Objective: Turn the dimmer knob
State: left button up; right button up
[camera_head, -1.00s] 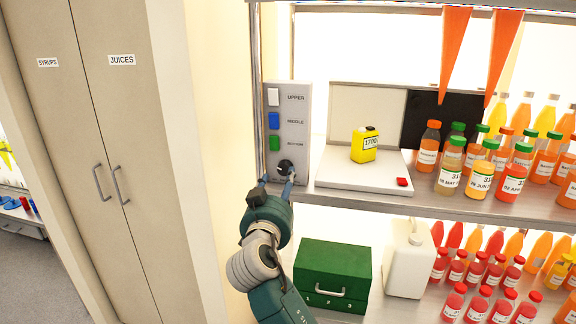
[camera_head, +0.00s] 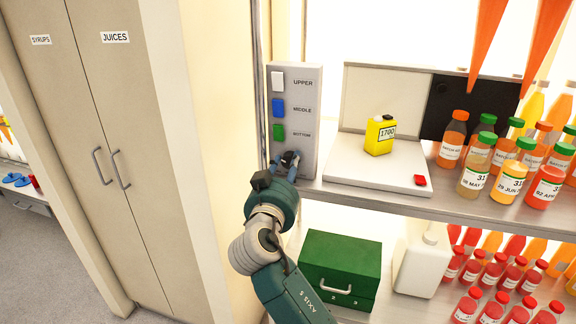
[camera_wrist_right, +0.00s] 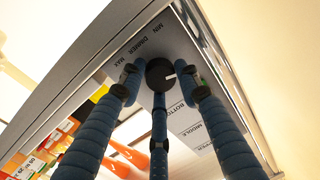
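The dimmer knob (camera_wrist_right: 160,73) is a round black knob with a white pointer mark, on the grey switch panel (camera_wrist_right: 184,122) beside the words DIMMER, MIN and MAX in the right wrist view. My right gripper (camera_wrist_right: 161,82) has its blue fingers spread around the knob, with small gaps seeming to show beside it, so it looks open. In the head view the right gripper (camera_head: 288,160) is at the bottom of the panel (camera_head: 303,110) and largely hides the knob. My left gripper is not in view.
White, blue and green switches (camera_head: 278,107) sit above the knob. Right of the panel, a white scale (camera_head: 365,172) bears a yellow container (camera_head: 380,135). Juice bottles (camera_head: 478,165) stand further right. A green box (camera_head: 340,262) and a white jug (camera_head: 422,262) are below.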

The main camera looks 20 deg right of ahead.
jog(key=c, duration=0.5)
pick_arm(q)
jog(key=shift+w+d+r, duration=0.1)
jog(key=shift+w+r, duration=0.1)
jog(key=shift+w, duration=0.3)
pick_arm(e)
jog(key=shift+n, duration=1.4)
jog(key=o, duration=0.9)
jog(key=shift+f, duration=0.1)
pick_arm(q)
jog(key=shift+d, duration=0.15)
pick_arm(e)
jog(key=shift+o, duration=1.3)
jog(key=shift+w+d, duration=0.1)
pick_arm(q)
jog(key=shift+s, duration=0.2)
